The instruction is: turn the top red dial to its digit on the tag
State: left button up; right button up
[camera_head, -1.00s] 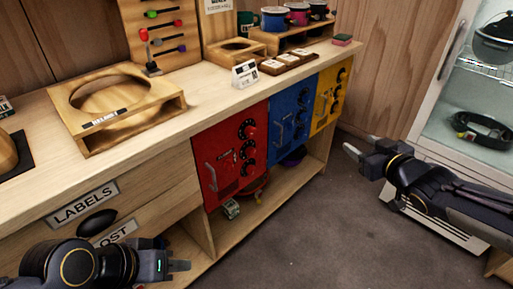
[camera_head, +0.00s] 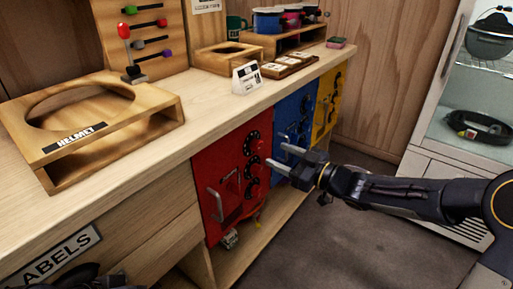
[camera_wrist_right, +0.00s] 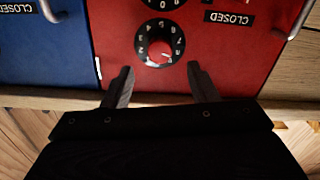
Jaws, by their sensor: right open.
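The red door (camera_head: 225,165) under the counter has a column of black dials. Its top dial (camera_head: 252,143) has a red knob; it also shows in the right wrist view (camera_wrist_right: 160,44), inverted, with white digits around it. My right gripper (camera_head: 276,155) is open and empty in front of the red door's right side. In the right wrist view its fingers (camera_wrist_right: 161,86) point at the top dial and are apart from it, one to each side. A white folded card (camera_head: 246,77) stands on the counter; its writing is too small to read.
A blue door (camera_head: 293,118) and a yellow door (camera_head: 329,100) adjoin on the right. The counter edge lies close to the right gripper. A wooden helmet stand (camera_head: 60,165) is on the counter. A glass cabinet (camera_head: 480,90) stands at the right, with open floor before it.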

aim_at(261, 147)
jog(key=b+x, duration=0.1)
jog(key=x, duration=0.5)
jog(key=shift+w+a, duration=0.15)
jog(key=shift+a, duration=0.05)
jog(key=c, duration=1)
